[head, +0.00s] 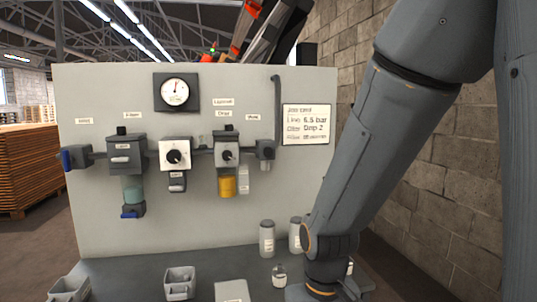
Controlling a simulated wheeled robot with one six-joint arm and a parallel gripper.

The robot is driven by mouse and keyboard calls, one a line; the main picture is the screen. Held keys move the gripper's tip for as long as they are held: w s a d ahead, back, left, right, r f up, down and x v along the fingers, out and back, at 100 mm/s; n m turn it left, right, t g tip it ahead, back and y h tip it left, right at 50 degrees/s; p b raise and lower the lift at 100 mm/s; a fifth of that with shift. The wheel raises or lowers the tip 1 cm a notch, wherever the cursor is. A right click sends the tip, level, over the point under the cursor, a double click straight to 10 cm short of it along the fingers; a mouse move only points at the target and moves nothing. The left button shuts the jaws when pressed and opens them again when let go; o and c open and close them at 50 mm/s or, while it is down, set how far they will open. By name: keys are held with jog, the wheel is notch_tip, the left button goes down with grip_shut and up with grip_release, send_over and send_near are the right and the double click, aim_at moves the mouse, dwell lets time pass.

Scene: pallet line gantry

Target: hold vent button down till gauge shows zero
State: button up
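The round white gauge (174,91) sits in a dark square frame near the top of the grey panel. Its dark needle points roughly upward; its numbers are too small to read. Below it runs a row of air-line units. A small grey block (264,150) sits at the right end of the row, under a small label (253,118) that is too blurred to read. I cannot tell for certain which part is the vent button. My arm comes down on the right, and its wrist is at the bottom edge, right of the units and apart from them. My gripper's fingers are out of frame.
A white regulator with a black knob (175,154) and a yellow-bowled unit (227,163) are in the row. Grey bottles (267,238), a small jar (279,275) and an open bin (180,283) stand on the bench. A job card (306,124) hangs at right. A block wall (430,200) stands behind my arm.

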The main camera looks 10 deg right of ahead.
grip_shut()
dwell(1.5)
